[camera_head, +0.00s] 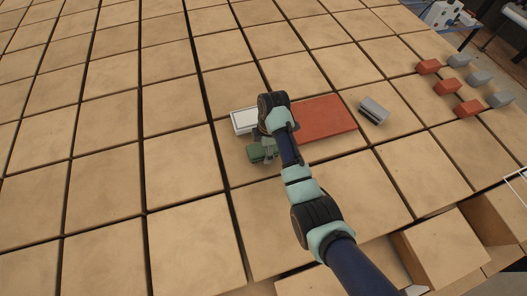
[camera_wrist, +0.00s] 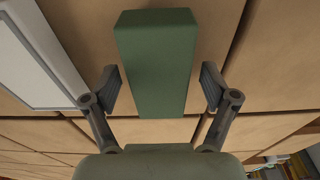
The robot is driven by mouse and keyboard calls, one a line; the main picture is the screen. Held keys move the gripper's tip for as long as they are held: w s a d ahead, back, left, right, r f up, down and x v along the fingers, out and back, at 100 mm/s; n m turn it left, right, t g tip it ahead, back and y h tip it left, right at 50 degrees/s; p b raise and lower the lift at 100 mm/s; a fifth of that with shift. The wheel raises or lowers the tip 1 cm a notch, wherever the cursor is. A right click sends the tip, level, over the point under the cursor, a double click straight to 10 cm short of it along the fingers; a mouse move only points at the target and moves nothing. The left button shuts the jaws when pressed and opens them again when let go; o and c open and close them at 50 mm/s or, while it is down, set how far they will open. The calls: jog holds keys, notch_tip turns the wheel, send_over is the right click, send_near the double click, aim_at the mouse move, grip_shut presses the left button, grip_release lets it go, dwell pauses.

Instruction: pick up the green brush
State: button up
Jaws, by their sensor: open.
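The green brush (camera_head: 255,153) shows beside the end of my arm in the head view, partly hidden by it. In the wrist view, it appears as a long green block (camera_wrist: 157,50) running from the top of the picture down between my fingers. My gripper (camera_wrist: 160,88) is open, with one finger on each side of the green block and a visible gap on both sides. In the head view, my gripper (camera_head: 269,150) is over the brush and its fingers are hard to make out. The brush's underside is hidden.
A flat red slab (camera_head: 325,117) and a grey block (camera_head: 374,111) are to the right. Several red and grey bricks (camera_head: 468,108) stand farther right. Dark gaps separate the tan blocks.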

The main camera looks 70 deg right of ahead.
jog(key=c, duration=1.3)
jog(key=shift+r, duration=0.15)
notch_tip(320, 180, up, 20)
jog(key=p, duration=1.4)
